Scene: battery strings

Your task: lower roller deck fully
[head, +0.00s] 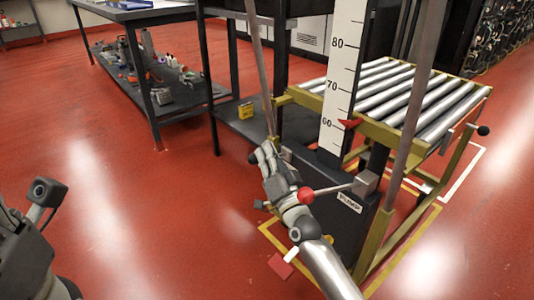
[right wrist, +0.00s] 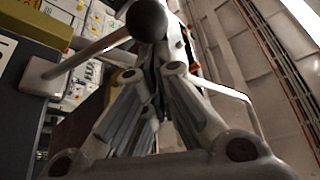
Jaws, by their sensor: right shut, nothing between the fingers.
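The roller deck (head: 372,88), silver rollers in a yellow frame, is raised behind a white scale (head: 342,70). A red pointer (head: 348,123) sits near the 60 mark. A lever with a red ball knob (head: 306,195) sticks out left from a dark box (head: 335,205) with a small white label. My right gripper (head: 264,153) is shut and empty, left of the knob in the head view. In the right wrist view the knob (right wrist: 147,20) looks dark, just above the closed fingers (right wrist: 155,80); contact cannot be told. My left gripper (head: 30,245) shows partly at lower left, fingers unclear.
A dark workbench (head: 135,10) with tools on its lower shelf stands at upper left. A yellow box (head: 245,110) sits on a dark shelf beside the lift. Yellow lift posts (head: 375,240) stand close right of my right arm. Red floor at left is clear.

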